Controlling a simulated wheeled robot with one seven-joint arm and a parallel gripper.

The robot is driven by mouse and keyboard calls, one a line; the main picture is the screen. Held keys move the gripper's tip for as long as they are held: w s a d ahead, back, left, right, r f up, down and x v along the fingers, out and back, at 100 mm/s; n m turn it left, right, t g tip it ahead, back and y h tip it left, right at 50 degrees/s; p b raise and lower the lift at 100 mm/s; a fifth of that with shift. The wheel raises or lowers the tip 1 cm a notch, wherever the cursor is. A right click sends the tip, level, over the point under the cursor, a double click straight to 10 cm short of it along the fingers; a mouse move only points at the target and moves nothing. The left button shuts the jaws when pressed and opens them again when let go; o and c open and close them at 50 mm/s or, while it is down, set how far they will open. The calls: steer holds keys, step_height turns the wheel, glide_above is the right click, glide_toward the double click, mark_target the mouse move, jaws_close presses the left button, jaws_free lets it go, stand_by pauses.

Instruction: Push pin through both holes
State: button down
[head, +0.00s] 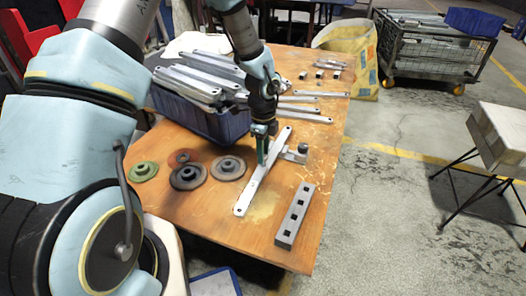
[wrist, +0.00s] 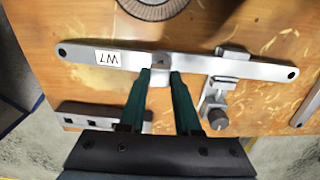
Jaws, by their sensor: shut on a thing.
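My gripper (head: 264,152) points down over the long pale metal bar (head: 250,192) on the wooden table. In the wrist view its two teal fingers (wrist: 160,75) are shut on a small grey metal piece, which I take to be the pin (wrist: 160,79), at the bar's near edge. The fingers hide most of it. A clamp with a round knob (wrist: 217,118) grips the bar to the right. I cannot tell how deep the pin sits or whether the holes line up.
A grey block with square holes (head: 296,216) lies near the table's front edge. Round flanges (head: 188,176) lie to the left. A blue crate (head: 215,126) full of metal bars stands behind them. Loose bars and small blocks (head: 320,74) lie at the back.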

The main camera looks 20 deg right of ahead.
steer(key=shift+f+b, duration=0.5)
steer(key=shift+f, duration=0.65)
steer(key=c, duration=0.5)
jaws_free()
steer(key=shift+r, duration=0.1)
step_height(320, 180, up, 11)
steer(key=shift+f+p, duration=0.2)
steer(key=shift+p, duration=0.85)
